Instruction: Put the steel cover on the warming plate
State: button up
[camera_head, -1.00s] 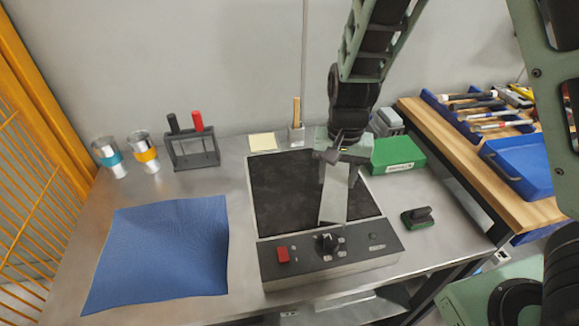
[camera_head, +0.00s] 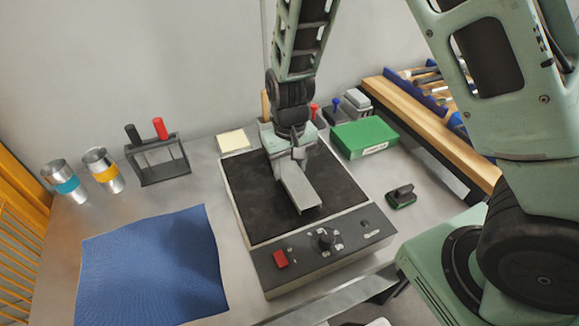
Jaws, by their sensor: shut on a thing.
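The steel cover (camera_head: 297,189) is a grey, box-like metal piece, longer than it is wide. My gripper (camera_head: 287,157) is shut on its far end. The cover is over the middle of the warming plate, its near end pointing toward the control panel and a little right. I cannot tell whether it touches the plate. The warming plate (camera_head: 250,207) has a dark square top with a pale rim and a front panel with a red switch (camera_head: 280,259) and a black knob (camera_head: 325,239). My gripper and wrist hide the plate's far edge and part of the cover.
A blue cloth (camera_head: 150,265) lies left of the plate. Two steel cups (camera_head: 104,170) and a rack with red and black handles (camera_head: 158,163) stand at the back left. A green box (camera_head: 364,139) and a small dark-topped block (camera_head: 401,197) are on the right.

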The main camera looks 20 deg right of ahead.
aim_at(290, 170)
jog(key=shift+f, duration=0.35)
jog(key=shift+f, duration=0.2)
jog(key=o, duration=1.1)
jog(key=shift+c, duration=0.2)
jog(key=shift+r, duration=0.1)
notch_tip(290, 170, up, 12)
jog(key=s+a+r+n, duration=0.2)
jog(key=s+a+n, duration=0.1)
jog(key=s, duration=0.8)
jog(key=s+a+r+n, duration=0.3)
jog(key=s+n, duration=0.1)
jog(key=s, duration=0.7)
jog(key=shift+r+n+y, duration=0.15)
jog(key=shift+n+y, duration=0.15)
